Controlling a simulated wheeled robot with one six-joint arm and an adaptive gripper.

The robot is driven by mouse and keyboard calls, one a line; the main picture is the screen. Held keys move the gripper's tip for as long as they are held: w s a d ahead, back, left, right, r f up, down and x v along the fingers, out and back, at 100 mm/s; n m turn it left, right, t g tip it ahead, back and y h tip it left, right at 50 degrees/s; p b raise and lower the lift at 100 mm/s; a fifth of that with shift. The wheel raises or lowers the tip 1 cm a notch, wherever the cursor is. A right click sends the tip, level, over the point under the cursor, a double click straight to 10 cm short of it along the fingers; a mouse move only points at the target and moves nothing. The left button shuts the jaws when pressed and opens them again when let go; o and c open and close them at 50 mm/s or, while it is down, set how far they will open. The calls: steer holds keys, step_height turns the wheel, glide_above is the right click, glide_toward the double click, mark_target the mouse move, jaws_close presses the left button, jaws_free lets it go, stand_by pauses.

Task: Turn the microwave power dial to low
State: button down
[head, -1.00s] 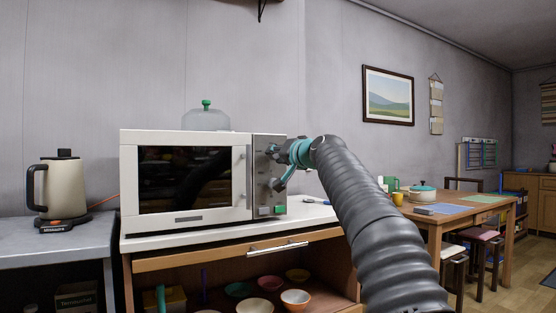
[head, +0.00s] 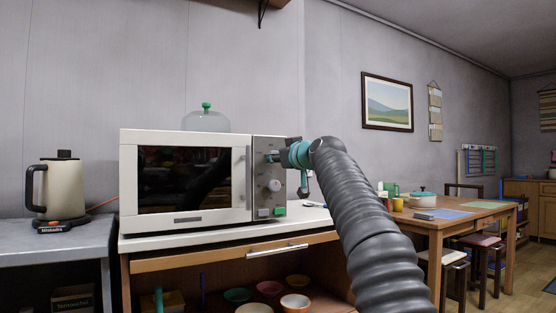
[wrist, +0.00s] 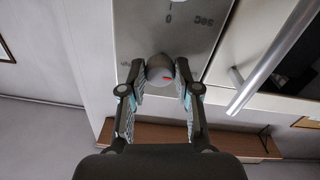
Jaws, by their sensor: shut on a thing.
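The white microwave (head: 128,185) stands on a counter, with a grey control panel (head: 258,205) at its right side. The panel has an upper dial (head: 272,156), partly hidden by my gripper, and a lower round dial (head: 274,185) in full view. My gripper (head: 281,156) is at the upper dial. In the wrist view, my gripper (wrist: 162,88) has its fingers on both sides of a grey dial (wrist: 159,68) and is shut on it. Panel markings show beyond the dial, upside down. I cannot read the dial's setting.
The door handle (wrist: 272,60) stands out close beside the held dial in the wrist view. Green and white buttons (head: 271,212) sit low on the panel. A glass dome (head: 206,122) is on top of the microwave. A kettle (head: 62,188) stands left.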

steer(key=shift+f+n, duration=0.1)
steer(key=shift+n, duration=0.3)
steer(key=c, duration=0.8)
jaws_free()
steer(key=shift+s+d, duration=0.1)
steer(key=v, duration=1.1)
steer(key=shift+s+d, duration=0.15)
steer(key=shift+s, duration=0.15)
